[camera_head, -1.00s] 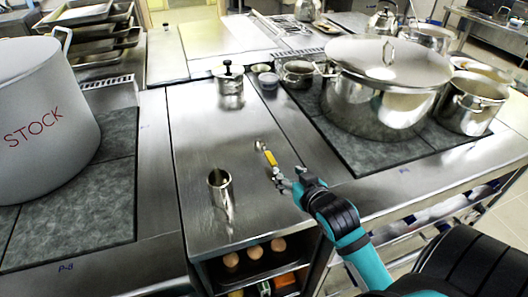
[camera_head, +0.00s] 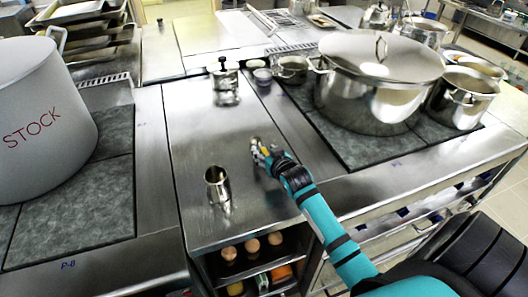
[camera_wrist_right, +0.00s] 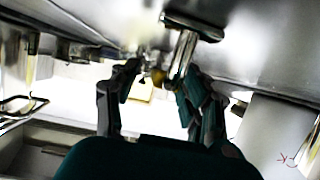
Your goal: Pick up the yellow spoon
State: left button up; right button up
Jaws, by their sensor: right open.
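The yellow spoon (camera_head: 265,151) lies on the steel counter (camera_head: 200,130) in the middle of the head view. Its yellow handle is mostly hidden by my right gripper (camera_head: 262,154). My right gripper is at the spoon, with its fingers around or just over the handle; I cannot tell whether they touch it. In the right wrist view my two fingers (camera_wrist_right: 160,95) are spread apart. A small dark yellow end (camera_wrist_right: 158,76), likely the spoon's handle, shows between them. My left gripper is not in view.
A steel cup (camera_head: 217,186) stands left of my right gripper, near the counter's front. A lidded canister (camera_head: 225,85) stands further back. A large lidded pot (camera_head: 375,85) is on the right hob, and a stock pot (camera_head: 40,120) is at left.

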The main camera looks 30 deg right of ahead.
jog(key=shift+x, duration=0.8)
jog(key=shift+s, duration=0.1)
grip_shut()
jog(key=shift+r, duration=0.15)
